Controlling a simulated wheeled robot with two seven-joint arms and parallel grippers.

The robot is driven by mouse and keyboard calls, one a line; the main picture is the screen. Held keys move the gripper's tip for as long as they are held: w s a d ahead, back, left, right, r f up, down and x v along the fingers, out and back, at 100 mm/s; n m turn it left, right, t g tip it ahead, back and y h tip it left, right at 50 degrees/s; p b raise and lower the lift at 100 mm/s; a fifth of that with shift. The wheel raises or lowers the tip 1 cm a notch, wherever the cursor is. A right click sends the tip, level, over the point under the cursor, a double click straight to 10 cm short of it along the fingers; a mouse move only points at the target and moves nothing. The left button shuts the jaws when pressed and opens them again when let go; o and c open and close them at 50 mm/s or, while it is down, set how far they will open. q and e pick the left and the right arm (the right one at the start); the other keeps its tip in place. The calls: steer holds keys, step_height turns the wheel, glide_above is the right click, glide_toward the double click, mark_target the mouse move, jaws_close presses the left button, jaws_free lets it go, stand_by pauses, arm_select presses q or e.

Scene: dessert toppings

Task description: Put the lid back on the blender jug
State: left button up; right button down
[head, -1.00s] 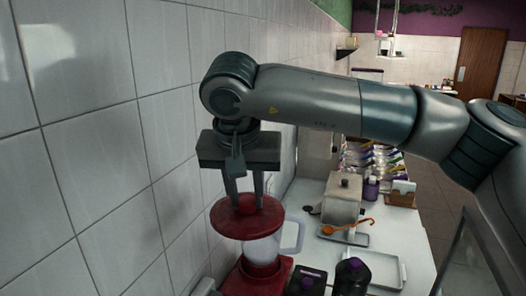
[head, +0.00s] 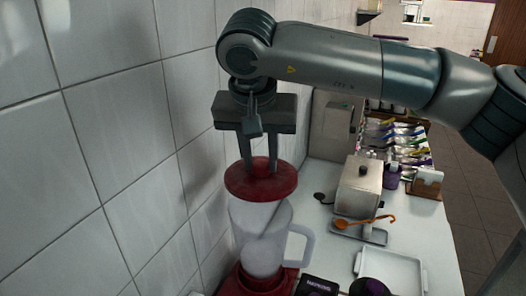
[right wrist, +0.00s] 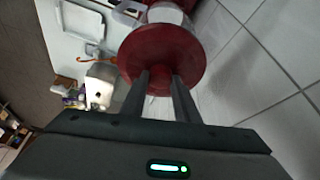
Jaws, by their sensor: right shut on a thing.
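The round red lid (head: 260,182) is held from above between the fingers of my right gripper (head: 262,170). The blender jug (head: 262,235) is pale and see-through, with a handle on its right, and stands upright on a red base (head: 258,283). The lid is over the jug's mouth and hides part of the rim. It looks a little above the rim, but I cannot tell whether they touch. In the right wrist view the lid (right wrist: 160,55) sits at my right gripper's fingertips (right wrist: 160,75), with part of the jug (right wrist: 168,14) beyond it. My left gripper is not in view.
A tiled wall (head: 110,130) is close on the left. On the counter to the right are a metal box (head: 360,187), an orange spoon (head: 365,222), a white tray (head: 392,270) and several packets (head: 400,140). Dark items stand near the front edge of the view.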

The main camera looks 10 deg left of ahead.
mark_target(259, 179)
steer(key=shift+s+r, duration=0.15)
steer(key=shift+s, duration=0.1)
steer(key=shift+w+f, duration=0.15)
steer(key=shift+f, duration=0.2)
steer(key=shift+f+b, duration=0.85)
steer(key=shift+f, duration=0.9)
steer(key=shift+f+b, duration=1.05)
steer(key=shift+f, duration=0.1)
steer(key=shift+b, duration=0.5)
steer(key=shift+f+b, duration=0.2)
steer(key=shift+b, duration=0.4)
stand_by(1.1)
